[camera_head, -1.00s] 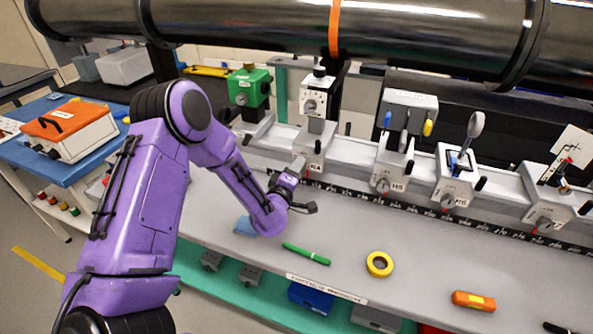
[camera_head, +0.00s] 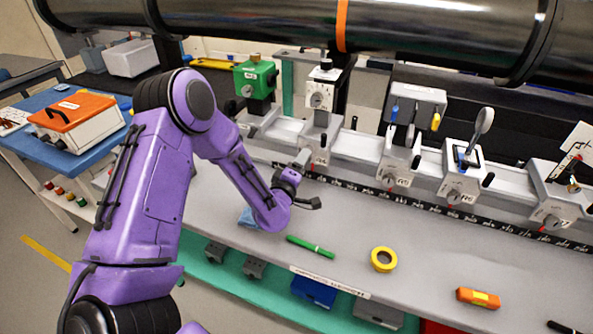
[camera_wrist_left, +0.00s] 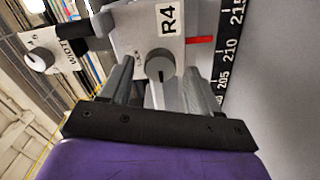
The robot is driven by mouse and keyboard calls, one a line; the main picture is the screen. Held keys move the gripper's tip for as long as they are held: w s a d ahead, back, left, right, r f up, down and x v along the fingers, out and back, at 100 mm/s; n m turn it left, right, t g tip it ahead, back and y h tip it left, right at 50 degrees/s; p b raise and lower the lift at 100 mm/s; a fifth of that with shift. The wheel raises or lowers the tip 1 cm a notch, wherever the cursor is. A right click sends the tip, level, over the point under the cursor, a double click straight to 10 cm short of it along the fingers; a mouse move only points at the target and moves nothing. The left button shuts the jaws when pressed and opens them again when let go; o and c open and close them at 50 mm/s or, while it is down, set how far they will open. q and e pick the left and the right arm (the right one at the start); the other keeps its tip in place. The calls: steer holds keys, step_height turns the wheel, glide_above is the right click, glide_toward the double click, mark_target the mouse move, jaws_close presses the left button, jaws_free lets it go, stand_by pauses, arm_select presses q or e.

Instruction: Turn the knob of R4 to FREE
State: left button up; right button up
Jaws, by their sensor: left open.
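The R4 carrier (camera_head: 321,138) stands on the grey rail in the head view, its knob hidden there behind my left gripper (camera_head: 301,160). In the left wrist view, the R4 label (camera_wrist_left: 169,18) is on a white plate with the grey round knob (camera_wrist_left: 160,62) below it. A dark mark on the knob points down the picture, towards my gripper's body. My right gripper is out of view.
A black pipe (camera_head: 300,25) crosses above.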

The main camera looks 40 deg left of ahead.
arm_select(q)
steer(key=b+v, duration=0.2)
steer(key=v, duration=0.7)
steer(key=shift+s, duration=0.35)
steer(key=shift+d, duration=0.1)
